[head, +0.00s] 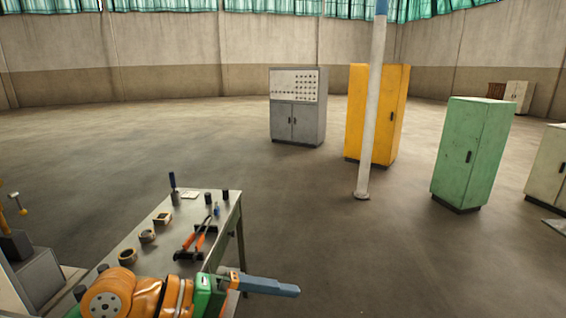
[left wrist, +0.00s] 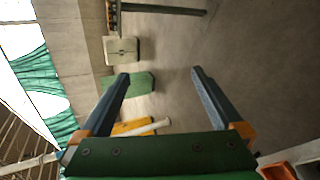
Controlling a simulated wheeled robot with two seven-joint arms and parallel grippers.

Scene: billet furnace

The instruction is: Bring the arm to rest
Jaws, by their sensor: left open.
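My left gripper (head: 292,290) reaches in from the bottom left of the head view, pointing right, beyond the right side of the workbench. In the left wrist view my left gripper (left wrist: 160,76) shows its two dark fingers spread wide apart. Nothing is between the fingers. Open floor and cabinets show beyond them. My right gripper is in neither view.
A metal workbench (head: 232,212) holds orange-handled pliers (head: 200,236), tape rolls (head: 148,237) and small dark items. A white pole (head: 370,130) stands before a yellow cabinet (head: 395,120). Floor between is clear.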

